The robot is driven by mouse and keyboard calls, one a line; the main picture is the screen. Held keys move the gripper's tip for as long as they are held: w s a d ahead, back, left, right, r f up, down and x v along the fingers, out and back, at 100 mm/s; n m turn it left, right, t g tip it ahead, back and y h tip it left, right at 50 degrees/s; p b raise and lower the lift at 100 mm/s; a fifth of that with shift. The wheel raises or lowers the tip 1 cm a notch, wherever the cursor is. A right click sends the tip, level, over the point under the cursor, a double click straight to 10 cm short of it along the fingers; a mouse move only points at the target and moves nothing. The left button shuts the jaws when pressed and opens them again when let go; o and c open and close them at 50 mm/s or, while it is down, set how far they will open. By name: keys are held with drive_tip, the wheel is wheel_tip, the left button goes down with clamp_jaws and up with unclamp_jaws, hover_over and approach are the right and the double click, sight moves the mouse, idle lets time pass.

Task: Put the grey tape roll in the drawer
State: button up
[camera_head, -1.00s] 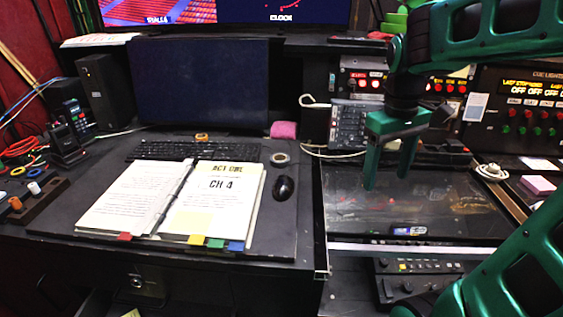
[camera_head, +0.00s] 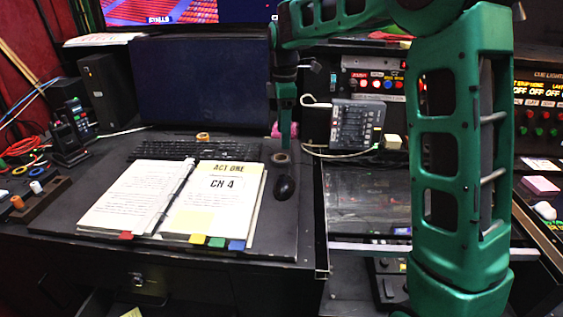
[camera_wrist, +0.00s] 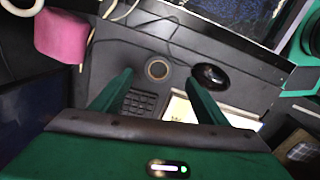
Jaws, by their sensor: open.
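The grey tape roll (camera_head: 280,159) lies flat on the desk, just above the mouse in the head view. My gripper (camera_head: 285,146) is over the desk right by the roll and partly overlaps it in that view. In the wrist view, the roll (camera_wrist: 158,69) shows as a ring around a dark hole, between and beyond the open fingertips (camera_wrist: 160,77). The fingers hold nothing. The desk's drawer front (camera_head: 150,282) has a metal lock and is below the desktop. An open space shows at the lower left, but how far the drawer is out is hard to tell.
The black mouse (camera_head: 284,187) is close to the roll. A pink block (camera_wrist: 62,35), keyboard (camera_head: 165,150) and orange roll (camera_head: 203,136) are nearby. An open binder (camera_head: 215,205) covers the desk's middle. A monitor (camera_head: 200,82) stands behind.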

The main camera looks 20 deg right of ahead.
sight(280, 164)
drive_tip(key=shift+a+f, duration=0.1)
drive_tip(key=shift+f, duration=3.9)
drive_tip(key=c, duration=1.2)
drive_tip(key=shift+r, duration=0.1)
